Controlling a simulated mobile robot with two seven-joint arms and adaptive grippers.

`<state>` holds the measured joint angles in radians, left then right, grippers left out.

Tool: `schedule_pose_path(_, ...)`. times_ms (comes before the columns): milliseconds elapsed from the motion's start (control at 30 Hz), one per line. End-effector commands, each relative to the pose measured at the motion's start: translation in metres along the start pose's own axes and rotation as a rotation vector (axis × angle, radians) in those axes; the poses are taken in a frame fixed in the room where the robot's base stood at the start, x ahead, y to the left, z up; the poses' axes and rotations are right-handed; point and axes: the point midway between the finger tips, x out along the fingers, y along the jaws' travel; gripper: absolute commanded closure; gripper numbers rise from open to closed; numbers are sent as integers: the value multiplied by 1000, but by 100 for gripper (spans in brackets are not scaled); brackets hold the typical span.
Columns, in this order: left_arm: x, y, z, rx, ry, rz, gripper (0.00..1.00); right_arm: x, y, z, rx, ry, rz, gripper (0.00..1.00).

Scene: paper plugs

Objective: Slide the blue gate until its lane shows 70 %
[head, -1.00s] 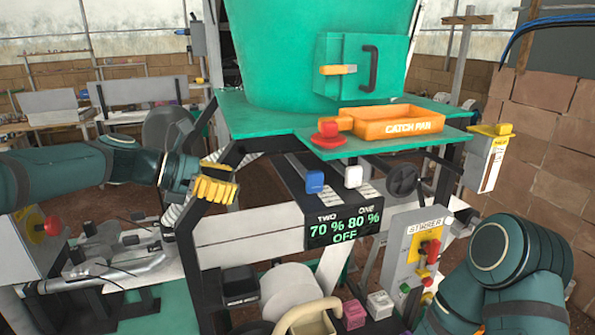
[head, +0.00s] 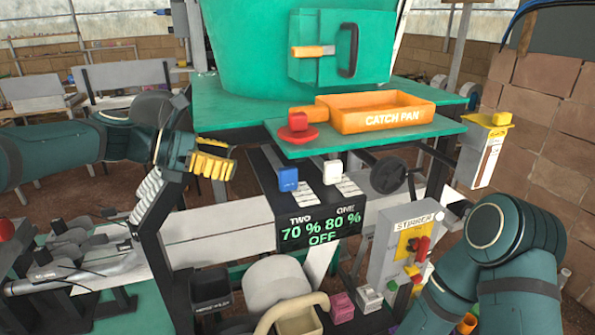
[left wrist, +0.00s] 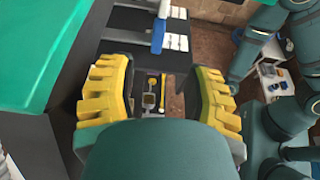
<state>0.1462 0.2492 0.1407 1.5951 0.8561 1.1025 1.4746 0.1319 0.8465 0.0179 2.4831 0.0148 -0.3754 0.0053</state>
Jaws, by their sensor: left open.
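The blue gate (head: 288,179) is a small blue block on a rail on the dark sloped panel (head: 262,165) under the green shelf. A white gate (head: 332,172) stands to its right on its own rail. The display (head: 322,231) below reads TWO 70 % and ONE 80 %, with OFF beneath. My left gripper (head: 215,158) has yellow fingers and is left of the blue gate, apart from it. In the left wrist view, the left gripper (left wrist: 160,95) is open with nothing between its fingers. My right arm is at the right; its gripper is out of view.
An orange catch pan (head: 436,112) and a red button (head: 298,122) are on the green shelf (head: 232,118) above the gates. A grey stirrer box (head: 385,262) stands at right. A beige-handled container (head: 298,325) and a pink block (head: 342,307) are below.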

Motion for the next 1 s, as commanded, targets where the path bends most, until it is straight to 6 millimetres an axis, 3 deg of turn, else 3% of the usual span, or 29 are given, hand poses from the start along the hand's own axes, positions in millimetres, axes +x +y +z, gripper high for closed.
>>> schedule_pose_path(167, 10, 0, -1, -1, 0, -2, 50, 1, 0, 0, -1, 0, 0, 27)
schedule_pose_path(700, 108, 0, -1, -2, 0, -3, 50, 9, 3, 1, 0, 0, 2, 27)
schedule_pose_path(1000, 136, 0, 0, 0, 0, 0, 50, 11, 3, 1, -1, 0, 2, 27)
